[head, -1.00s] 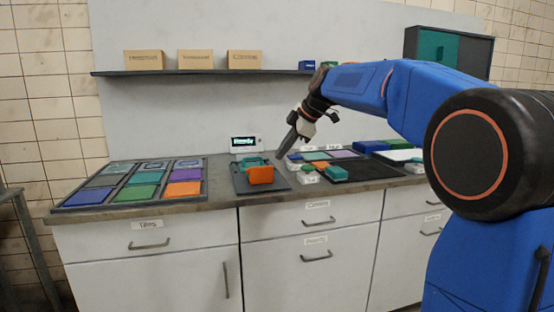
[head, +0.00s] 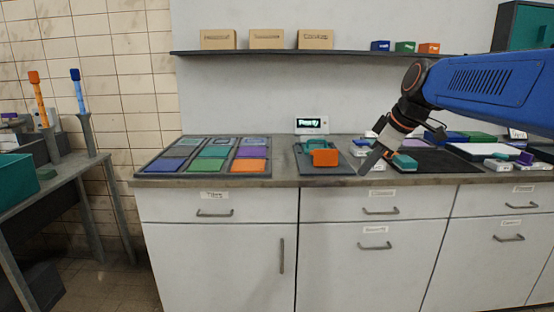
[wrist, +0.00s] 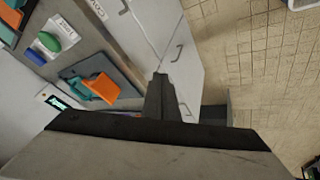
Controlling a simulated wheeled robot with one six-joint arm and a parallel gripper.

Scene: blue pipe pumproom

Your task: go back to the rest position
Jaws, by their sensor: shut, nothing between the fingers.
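My gripper (head: 367,166) is shut and empty. In the head view its tip hangs over the front of the counter (head: 330,183), just right of a dark tray (head: 303,164) that holds an orange and teal object (head: 325,157). In the wrist view my gripper's shut fingers (wrist: 160,88) point past the counter edge. The orange piece (wrist: 104,88) on the tray shows there, apart from the fingers. My arm reaches in from the right in the head view.
A sorting panel (head: 207,155) of coloured tiles lies on the left of the counter. A small display (head: 312,124) stands behind the tray. A shelf (head: 330,52) carries boxes. A side table (head: 60,180) stands at the left; bare floor (head: 115,280) lies between.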

